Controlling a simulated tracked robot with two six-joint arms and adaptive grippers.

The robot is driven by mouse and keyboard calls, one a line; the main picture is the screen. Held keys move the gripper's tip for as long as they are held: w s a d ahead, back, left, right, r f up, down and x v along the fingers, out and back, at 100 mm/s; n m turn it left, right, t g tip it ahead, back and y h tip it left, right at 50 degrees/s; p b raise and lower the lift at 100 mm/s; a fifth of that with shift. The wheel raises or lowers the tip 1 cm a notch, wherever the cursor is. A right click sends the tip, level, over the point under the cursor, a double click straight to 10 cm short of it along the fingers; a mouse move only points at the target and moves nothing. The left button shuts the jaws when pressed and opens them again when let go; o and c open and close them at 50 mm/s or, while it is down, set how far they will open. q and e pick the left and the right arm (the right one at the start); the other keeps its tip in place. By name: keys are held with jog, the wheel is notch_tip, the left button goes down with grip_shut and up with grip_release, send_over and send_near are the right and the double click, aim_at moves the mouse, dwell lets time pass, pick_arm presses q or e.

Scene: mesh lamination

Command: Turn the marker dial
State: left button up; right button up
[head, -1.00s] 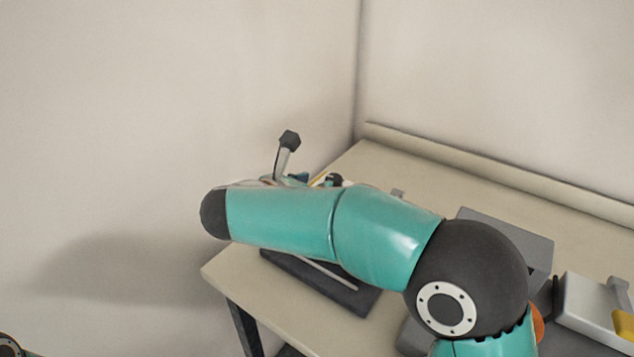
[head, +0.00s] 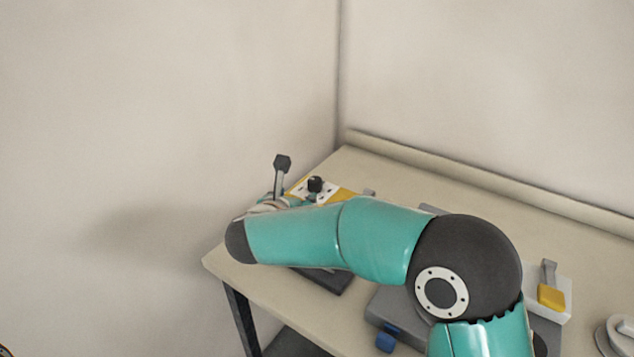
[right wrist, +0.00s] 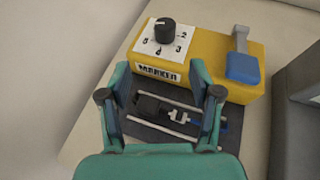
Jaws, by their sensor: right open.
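The marker dial is a black round knob (right wrist: 165,30) on a white plate with numbers, on top of a yellow box (right wrist: 205,65) labelled MARKER. A pale mark shows on the knob's top; which number it points to is hard to tell. In the head view the knob (head: 315,184) shows beyond my right arm. My right gripper (right wrist: 159,80) is open and empty, its two fingers spread apart on the near side of the box. The knob lies beyond the fingertips, not between them. In the head view the arm hides most of this gripper. My left gripper is not seen.
A blue-tipped lever (right wrist: 242,65) stands on the box's right side. A dark tray with pale rods (right wrist: 175,130) lies in front of the box, under the gripper. A grey block (right wrist: 300,90) is at right. Walls close off the table's left and back.

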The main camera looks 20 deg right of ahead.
aim_at(314, 184)
jog(key=x, duration=0.5)
jog(key=p+x, duration=0.1)
jog(key=x, duration=0.4)
jog(key=p+x, duration=0.1)
jog(key=x, duration=0.4)
jog(key=shift+s+d+r, duration=0.15)
jog(key=shift+s+d, duration=0.05)
jog(key=shift+d, duration=0.15)
jog(key=c, duration=1.2)
jog(key=shift+o, duration=0.2)
jog(key=n+y+b, duration=0.1)
jog(key=b, duration=0.2)
jog(key=shift+d+f+t, duration=0.15)
jog(key=shift+f+t, duration=0.05)
jog(key=shift+t, duration=0.2)
jog(key=shift+r+n+y+b, duration=0.15)
jog(key=shift+n+y+b, duration=0.25)
jog(key=shift+y, duration=0.1)
jog(key=shift+r, duration=0.1)
jog(key=o, duration=1.2)
jog(key=shift+c, duration=0.2)
